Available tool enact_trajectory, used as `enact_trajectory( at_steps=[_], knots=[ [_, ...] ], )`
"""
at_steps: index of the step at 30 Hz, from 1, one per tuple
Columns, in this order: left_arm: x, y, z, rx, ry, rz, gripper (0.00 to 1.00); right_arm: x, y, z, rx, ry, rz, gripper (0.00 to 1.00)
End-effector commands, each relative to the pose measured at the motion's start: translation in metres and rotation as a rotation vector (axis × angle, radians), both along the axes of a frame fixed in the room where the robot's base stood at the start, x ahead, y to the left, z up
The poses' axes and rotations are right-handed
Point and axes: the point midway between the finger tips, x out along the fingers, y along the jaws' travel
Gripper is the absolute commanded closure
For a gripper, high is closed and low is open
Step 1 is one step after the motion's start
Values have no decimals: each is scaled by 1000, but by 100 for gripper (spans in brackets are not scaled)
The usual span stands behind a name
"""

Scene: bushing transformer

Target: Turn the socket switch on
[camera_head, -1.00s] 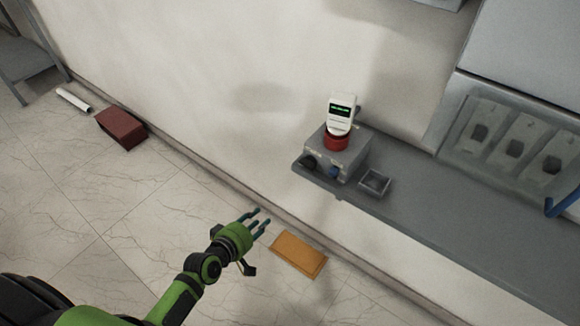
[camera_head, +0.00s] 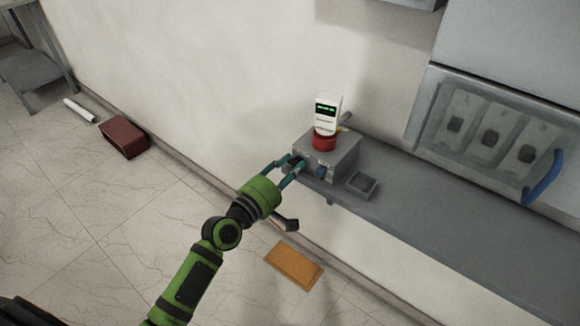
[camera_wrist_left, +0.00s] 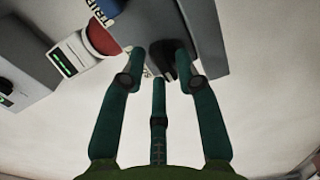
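A grey box (camera_head: 343,157) stands on the wall shelf, with a blue knob (camera_head: 321,172) on its front. A black knob (camera_wrist_left: 163,62) on the box shows between the fingertips in the left wrist view; fingers partly hide it in the head view. My left gripper (camera_head: 291,166) is open, with its fingers spread at the black knob. Whether they touch it I cannot tell. Three sockets (camera_head: 492,140) sit in a wall panel at the right. Which part is the socket switch is not clear. My right gripper is not in view.
A white device (camera_head: 327,110) with a green display stands on a red base (camera_head: 324,141) on the box. A small grey tray (camera_head: 361,185) is beside it on the shelf (camera_head: 440,218). A blue handle (camera_head: 545,180) is at the wall panel. An orange slab (camera_head: 294,266) lies below.

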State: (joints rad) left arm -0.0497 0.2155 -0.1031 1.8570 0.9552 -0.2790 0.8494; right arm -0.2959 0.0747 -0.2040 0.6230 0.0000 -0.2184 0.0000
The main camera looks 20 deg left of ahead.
Motion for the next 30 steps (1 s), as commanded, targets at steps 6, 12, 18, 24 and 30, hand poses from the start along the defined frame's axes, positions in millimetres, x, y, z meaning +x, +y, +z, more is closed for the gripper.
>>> enact_trajectory(
  at_steps=[6, 12, 18, 24, 30],
  knots=[
    [1, -1, 0, 1, 0, 0, 67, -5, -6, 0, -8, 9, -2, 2],
    [1, -1, 0, 1, 0, 0, 100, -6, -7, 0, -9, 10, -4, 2],
    [1, -1, 0, 7, -2, 0, 100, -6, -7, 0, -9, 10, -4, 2],
    [1, -1, 0, 57, -20, 0, 100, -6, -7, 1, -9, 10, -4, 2],
    [1, -1, 0, 178, -64, -1, 100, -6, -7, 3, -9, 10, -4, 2]
  ],
)
